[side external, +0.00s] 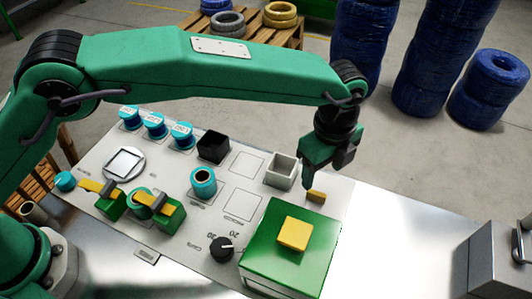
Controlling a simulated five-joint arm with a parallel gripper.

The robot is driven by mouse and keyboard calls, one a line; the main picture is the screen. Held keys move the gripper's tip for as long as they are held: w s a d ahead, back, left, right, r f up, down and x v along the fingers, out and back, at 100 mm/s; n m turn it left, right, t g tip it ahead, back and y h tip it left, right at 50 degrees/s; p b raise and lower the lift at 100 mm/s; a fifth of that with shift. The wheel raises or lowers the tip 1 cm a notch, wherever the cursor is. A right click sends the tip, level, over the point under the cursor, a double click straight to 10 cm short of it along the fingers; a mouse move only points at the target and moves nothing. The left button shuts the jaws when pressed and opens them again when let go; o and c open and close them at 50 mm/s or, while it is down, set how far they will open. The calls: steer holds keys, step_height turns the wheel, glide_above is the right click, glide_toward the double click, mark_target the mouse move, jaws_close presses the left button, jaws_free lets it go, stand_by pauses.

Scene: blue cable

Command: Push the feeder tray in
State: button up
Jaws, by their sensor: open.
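A green box (285,262) with a flat top stands at the front right of the white panel; it appears to be the feeder tray or its housing, though I cannot tell which. A yellow square block (294,234) lies on its top. A small yellow-orange piece (316,196) shows just beyond its far right corner, below my gripper. My gripper (325,178) is open and points down above the panel's right end, behind the green box. One finger hangs close to the small yellow piece; I cannot tell whether they touch.
A grey open box (281,170) stands just left of my gripper, and a black open box (213,146) farther left. Teal cylinders (204,182), a black knob (221,249) and yellow-and-green clamps (158,209) are on the panel. Bare metal table (385,235) lies to the right.

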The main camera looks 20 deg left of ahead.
mark_target(317, 193)
steer(key=m, duration=0.5)
steer(key=shift+m, duration=0.4)
steer(key=m, duration=0.6)
steer(key=shift+f, duration=0.2)
steer(key=shift+f, duration=3.75)
jaws_close()
steer(key=shift+s, duration=2.25)
